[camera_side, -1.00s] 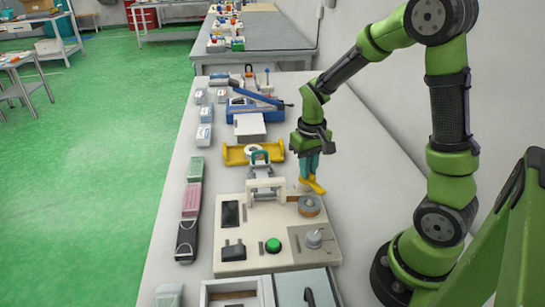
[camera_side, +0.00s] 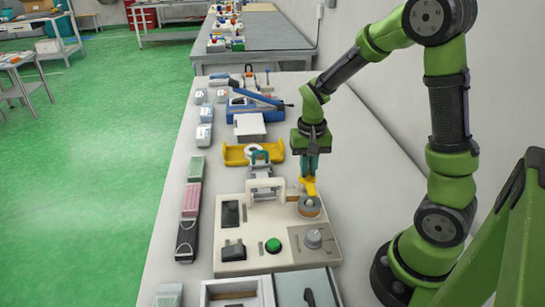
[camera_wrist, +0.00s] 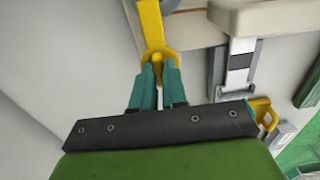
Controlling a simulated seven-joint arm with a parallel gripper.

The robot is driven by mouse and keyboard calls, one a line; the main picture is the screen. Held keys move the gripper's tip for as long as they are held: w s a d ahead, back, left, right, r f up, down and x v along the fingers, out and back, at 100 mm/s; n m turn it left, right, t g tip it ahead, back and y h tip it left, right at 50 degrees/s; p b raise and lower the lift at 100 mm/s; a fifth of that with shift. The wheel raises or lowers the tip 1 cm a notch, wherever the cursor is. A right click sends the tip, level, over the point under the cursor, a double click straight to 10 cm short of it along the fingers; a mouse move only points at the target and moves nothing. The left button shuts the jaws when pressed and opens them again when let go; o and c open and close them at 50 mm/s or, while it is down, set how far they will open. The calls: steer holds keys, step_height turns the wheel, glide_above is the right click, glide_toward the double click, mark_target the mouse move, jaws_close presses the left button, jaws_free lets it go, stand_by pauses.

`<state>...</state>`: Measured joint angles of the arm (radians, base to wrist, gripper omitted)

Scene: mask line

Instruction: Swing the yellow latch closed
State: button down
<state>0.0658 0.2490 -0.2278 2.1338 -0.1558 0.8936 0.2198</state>
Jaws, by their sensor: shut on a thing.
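The yellow latch (camera_side: 308,187) is at the back right corner of the cream panel (camera_side: 258,215), with its arm reaching over the edge of a round brown-and-grey piece (camera_side: 309,207). My gripper (camera_side: 309,174) points down from above with its teal fingers shut on the latch's near end. In the wrist view the fingers (camera_wrist: 158,75) close on the rounded end of the yellow latch (camera_wrist: 151,28), and its flat arm runs up out of the picture. The exact contact between the fingers is partly hidden.
The panel also carries a white frame (camera_side: 265,187), a green button (camera_side: 273,245), a grey knob (camera_side: 314,238) and a black block (camera_side: 233,250). A yellow tray (camera_side: 236,155) lies behind. The table right of the panel is clear.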

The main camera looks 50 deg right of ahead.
steer(key=c, duration=1.2)
jaws_free()
steer(key=shift+o, duration=0.2)
step_height(320, 180, up, 17)
steer(key=s+a+n+t+y, duration=0.2)
steer(key=s+a+n+t, duration=0.3)
steer(key=a, duration=0.7)
steer(key=s+t, duration=0.2)
steer(key=s, duration=0.1)
steer(key=shift+s+a, duration=0.15)
steer(key=shift+s, duration=0.25)
